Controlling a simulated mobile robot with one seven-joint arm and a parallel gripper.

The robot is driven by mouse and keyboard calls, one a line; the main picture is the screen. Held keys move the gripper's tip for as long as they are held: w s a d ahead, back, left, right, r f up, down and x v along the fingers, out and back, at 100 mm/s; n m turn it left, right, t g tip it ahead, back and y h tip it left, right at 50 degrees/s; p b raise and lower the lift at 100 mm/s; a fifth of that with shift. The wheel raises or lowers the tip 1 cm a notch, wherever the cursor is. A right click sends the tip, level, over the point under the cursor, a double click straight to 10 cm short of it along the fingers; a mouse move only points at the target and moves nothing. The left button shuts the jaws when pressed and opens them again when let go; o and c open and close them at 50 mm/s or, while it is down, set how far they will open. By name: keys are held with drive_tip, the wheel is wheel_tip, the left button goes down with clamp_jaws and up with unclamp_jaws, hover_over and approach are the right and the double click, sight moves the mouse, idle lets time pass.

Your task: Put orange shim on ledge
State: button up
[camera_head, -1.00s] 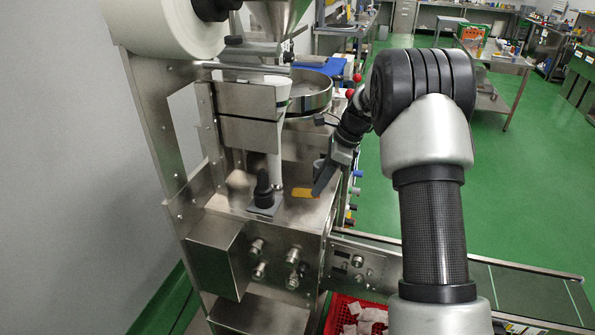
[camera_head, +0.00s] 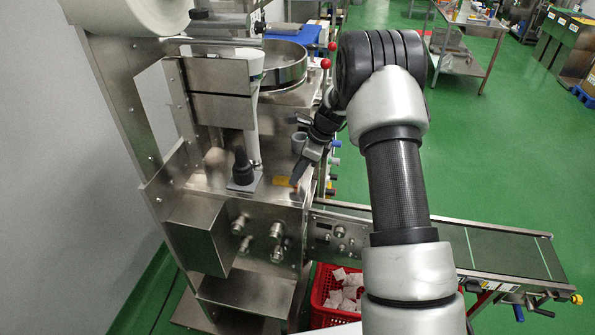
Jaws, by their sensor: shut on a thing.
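The orange shim (camera_head: 282,181) is a small flat orange piece at the front right part of the packing machine's steel top. My gripper (camera_head: 295,181) comes down from the upper right and is shut on the shim's right end. The shim sticks out to the left of the fingers. I take the flat steel shelf (camera_head: 215,183) under it to be the ledge. I cannot tell whether the shim touches the steel or hangs just above it. The fingertips are small and partly hidden at this distance.
A black knob on a grey base (camera_head: 242,172) stands left of the shim. Steel knobs (camera_head: 277,230) line the front face below. A red crate of teabags (camera_head: 322,290) and a conveyor (camera_head: 490,248) lie lower right.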

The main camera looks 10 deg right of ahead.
drive_tip(key=shift+f, duration=0.1)
drive_tip(key=o, duration=1.1)
